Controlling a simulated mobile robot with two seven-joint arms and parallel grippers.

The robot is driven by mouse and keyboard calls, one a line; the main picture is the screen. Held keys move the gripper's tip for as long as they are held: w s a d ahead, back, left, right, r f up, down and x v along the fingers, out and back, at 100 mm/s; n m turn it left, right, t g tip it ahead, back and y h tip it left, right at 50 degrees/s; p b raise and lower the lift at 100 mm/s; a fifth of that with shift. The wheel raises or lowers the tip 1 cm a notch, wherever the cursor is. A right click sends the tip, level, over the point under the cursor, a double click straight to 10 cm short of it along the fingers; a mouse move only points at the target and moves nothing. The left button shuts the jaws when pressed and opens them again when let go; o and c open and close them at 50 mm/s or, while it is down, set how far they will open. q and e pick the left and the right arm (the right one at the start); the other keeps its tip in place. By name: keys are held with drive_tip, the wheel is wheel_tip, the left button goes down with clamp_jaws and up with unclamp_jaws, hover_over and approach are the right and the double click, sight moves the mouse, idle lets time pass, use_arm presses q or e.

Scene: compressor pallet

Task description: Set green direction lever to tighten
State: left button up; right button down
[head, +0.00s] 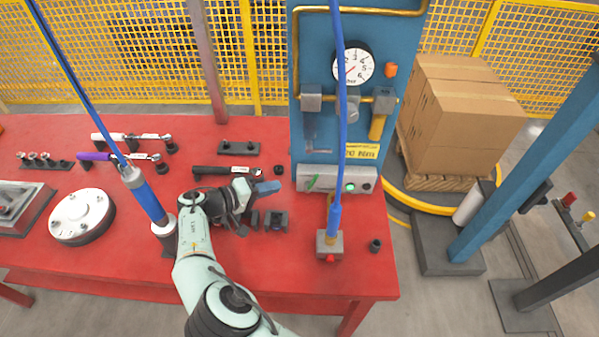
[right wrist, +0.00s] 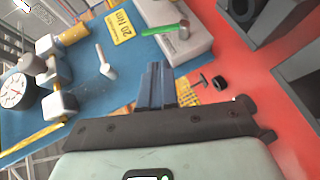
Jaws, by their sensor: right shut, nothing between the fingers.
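The green direction lever (head: 312,183) is a small green bar at the left end of a pale grey box (head: 330,171) on the foot of the blue panel. In the right wrist view the green lever (right wrist: 158,30) sticks out from the box beside a round metal knob. I cannot tell which setting it stands at. My right gripper (head: 268,188) is left of the box over the red table, apart from the lever. Its blue fingers (right wrist: 158,86) are together and empty. My left gripper is not in view.
The blue panel (head: 306,60) carries a gauge (head: 353,66) and a yellow label (head: 362,151). A blue hanging tool (head: 335,215) stands in a grey block in front of the box. Ratchet tools and sockets lie on the red table (head: 120,245). A dark socket (head: 375,246) sits near its right edge.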

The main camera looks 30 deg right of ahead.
drive_tip(key=shift+s+r, duration=0.1)
drive_tip(key=shift+s, duration=0.1)
drive_tip(key=x, duration=1)
